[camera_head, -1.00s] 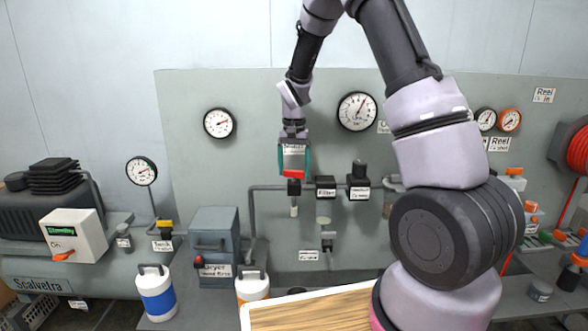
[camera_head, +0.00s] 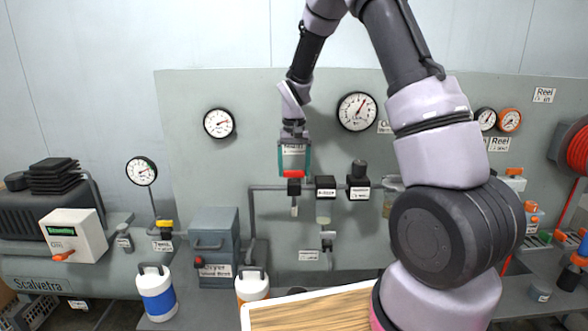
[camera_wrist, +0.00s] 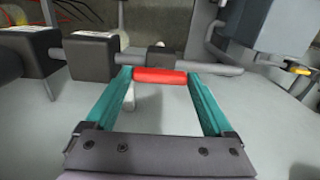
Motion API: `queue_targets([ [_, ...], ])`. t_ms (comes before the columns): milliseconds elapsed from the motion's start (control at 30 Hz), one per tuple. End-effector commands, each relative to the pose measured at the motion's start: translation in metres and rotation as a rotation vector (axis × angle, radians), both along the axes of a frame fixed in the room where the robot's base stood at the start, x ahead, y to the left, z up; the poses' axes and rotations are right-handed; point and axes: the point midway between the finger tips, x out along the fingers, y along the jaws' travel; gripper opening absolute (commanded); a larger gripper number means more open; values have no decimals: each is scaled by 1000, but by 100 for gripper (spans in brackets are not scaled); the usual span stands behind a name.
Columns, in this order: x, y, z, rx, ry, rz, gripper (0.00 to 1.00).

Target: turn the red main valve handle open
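The red valve handle (camera_head: 293,174) is on the wall pipework in the middle of the head view, above a black valve body (camera_head: 294,187). In the wrist view the red handle (camera_wrist: 160,75) lies crosswise between the tips of my gripper's teal fingers. My gripper (camera_head: 294,168) reaches the handle from above. Its fingers (camera_wrist: 160,84) are wide apart, one at each end of the handle. I cannot tell whether they touch its ends. The valve stem behind the handle is mostly hidden.
Black filter (camera_head: 326,188) and regulator (camera_head: 358,187) blocks stand right of the valve on the same pipe. A grey dryer box (camera_head: 214,245) stands lower left. A wooden board (camera_head: 315,315) lies in front. Gauges (camera_head: 357,111) hang on the panel above.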

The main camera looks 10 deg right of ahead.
Motion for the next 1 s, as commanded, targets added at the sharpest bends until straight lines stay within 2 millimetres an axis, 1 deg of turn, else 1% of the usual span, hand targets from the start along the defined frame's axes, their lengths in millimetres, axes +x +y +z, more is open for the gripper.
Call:
queue_targets([
  [267,0,0,1,0,-1,-1,100],
  [367,1,0,8,0,-3,0,100],
  [467,1,0,23,1,-5,0,100],
  [700,1,0,72,1,-5,0,100],
  [800,1,0,89,1,-4,0,100],
  [900,1,0,100,0,-3,0,100],
  [1000,0,0,107,0,-2,0,100],
])
